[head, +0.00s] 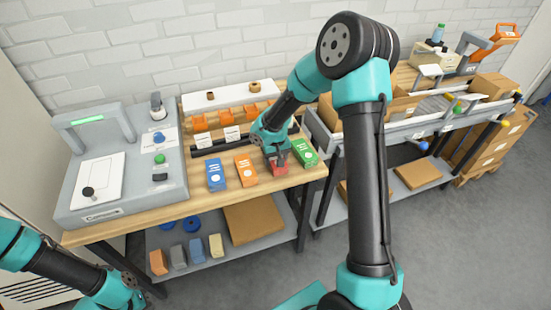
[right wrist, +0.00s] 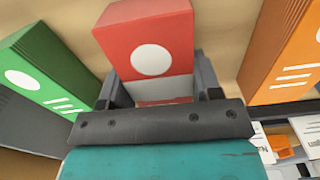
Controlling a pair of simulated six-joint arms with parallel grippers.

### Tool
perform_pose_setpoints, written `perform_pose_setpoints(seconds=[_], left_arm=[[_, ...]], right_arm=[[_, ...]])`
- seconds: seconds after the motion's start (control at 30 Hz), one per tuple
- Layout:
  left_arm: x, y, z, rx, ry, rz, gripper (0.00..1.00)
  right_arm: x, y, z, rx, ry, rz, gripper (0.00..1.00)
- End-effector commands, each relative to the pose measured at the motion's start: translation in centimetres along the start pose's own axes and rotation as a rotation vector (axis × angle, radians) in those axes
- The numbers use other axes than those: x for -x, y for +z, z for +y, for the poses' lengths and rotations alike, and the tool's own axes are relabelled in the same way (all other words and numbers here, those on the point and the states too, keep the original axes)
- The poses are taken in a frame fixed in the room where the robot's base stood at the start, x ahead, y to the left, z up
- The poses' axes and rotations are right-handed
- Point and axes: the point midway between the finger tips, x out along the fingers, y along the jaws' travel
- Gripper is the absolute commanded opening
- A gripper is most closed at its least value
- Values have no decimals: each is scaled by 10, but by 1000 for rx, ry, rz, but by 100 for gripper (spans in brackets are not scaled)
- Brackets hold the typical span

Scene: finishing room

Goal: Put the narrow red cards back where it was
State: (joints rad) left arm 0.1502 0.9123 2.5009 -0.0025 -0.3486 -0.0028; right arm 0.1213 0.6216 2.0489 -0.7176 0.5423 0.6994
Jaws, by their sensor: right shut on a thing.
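The narrow red cards (head: 279,166) are a red box with a white circle. In the head view they are on the wooden table's front part, between an orange box and a green box. My right gripper (head: 277,154) is over them and shut on them. In the right wrist view the red cards (right wrist: 148,42) sit between the two fingers (right wrist: 165,88). Whether their base touches the table is hard to tell. My left gripper (head: 128,290) is low at the left front, away from the table top; its fingers are too unclear to read.
The green box (head: 305,152) is close on the right, the orange box (head: 246,170) and blue box (head: 216,175) on the left. A grey machine (head: 115,205) takes the table's left end. Orange holders and white labels stand behind. A conveyor (head: 430,115) is at the right.

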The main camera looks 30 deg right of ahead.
Motion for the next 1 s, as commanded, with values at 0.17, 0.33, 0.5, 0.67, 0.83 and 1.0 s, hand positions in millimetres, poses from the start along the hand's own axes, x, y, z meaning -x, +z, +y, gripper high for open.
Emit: perform_pose_setpoints(seconds=[0.17,0.33,0.5,0.67,0.83,1.0], left_arm=[[0,0,0,0,0,0,0],[0,0,0,0,0,0,0],[0,0,0,0,0,0,0],[0,0,0,0,0,0,0],[0,0,0,0,0,0,0],[0,0,0,0,0,0,0]], right_arm=[[0,0,0,0,0,1,24],[-2,0,0,0,0,0,63],[-2,0,0,0,0,0,79],[-2,0,0,0,0,0,84],[-1,0,0,0,0,1,84],[10,-1,0,0,0,4,84]])
